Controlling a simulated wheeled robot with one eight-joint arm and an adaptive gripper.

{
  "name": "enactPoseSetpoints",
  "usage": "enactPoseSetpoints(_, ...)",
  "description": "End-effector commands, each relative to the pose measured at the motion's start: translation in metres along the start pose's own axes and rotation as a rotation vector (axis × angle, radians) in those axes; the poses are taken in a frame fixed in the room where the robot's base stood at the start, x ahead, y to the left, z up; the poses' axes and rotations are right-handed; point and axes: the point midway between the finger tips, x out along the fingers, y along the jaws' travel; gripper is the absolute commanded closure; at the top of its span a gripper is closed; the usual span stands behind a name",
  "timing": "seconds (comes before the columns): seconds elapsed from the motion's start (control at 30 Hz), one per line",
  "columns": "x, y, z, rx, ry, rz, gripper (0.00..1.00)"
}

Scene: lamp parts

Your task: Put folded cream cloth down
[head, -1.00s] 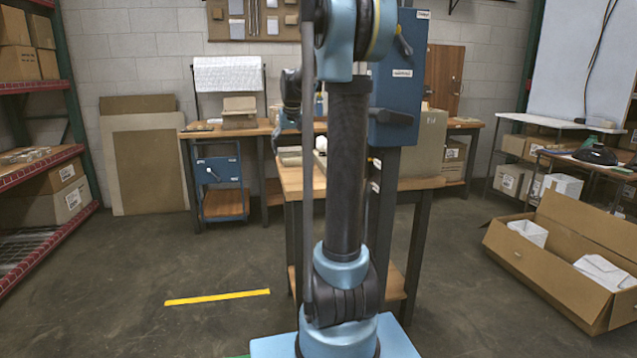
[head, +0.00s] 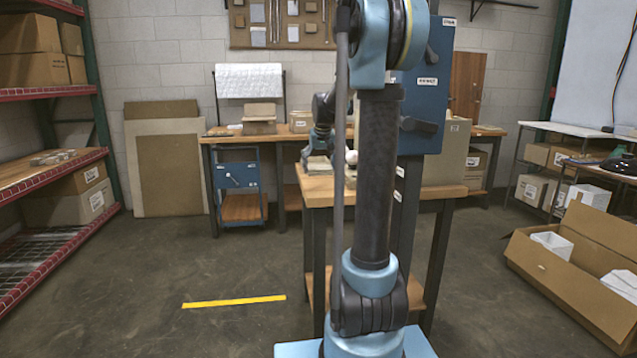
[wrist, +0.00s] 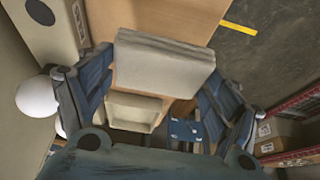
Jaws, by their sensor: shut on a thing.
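The folded cream cloth (wrist: 165,65) is a thick, layered pad between the two blue fingers of my gripper (wrist: 160,75) in the wrist view. The gripper is shut on it, one finger at each side edge. Wooden tabletop (wrist: 160,15) shows beyond and beneath the cloth; I cannot tell whether the cloth touches it. In the head view my gripper (head: 319,142) is low over the left end of the wooden table (head: 390,186), partly behind my arm. The cloth is not clear there.
A shallow cream tray (wrist: 135,110) shows below the cloth in the wrist view. A white globe (wrist: 38,97) is beside the left finger. A tall beige box (head: 447,150) stands on the table's right side. A long open carton (head: 560,270) lies on the floor at right.

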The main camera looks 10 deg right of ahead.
Motion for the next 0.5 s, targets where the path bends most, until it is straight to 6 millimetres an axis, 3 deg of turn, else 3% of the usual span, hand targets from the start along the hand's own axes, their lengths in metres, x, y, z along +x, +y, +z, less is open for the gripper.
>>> enactPoseSetpoints(0.5,0.047,0.000,0.019,0.000,0.000,0.000,0.36)
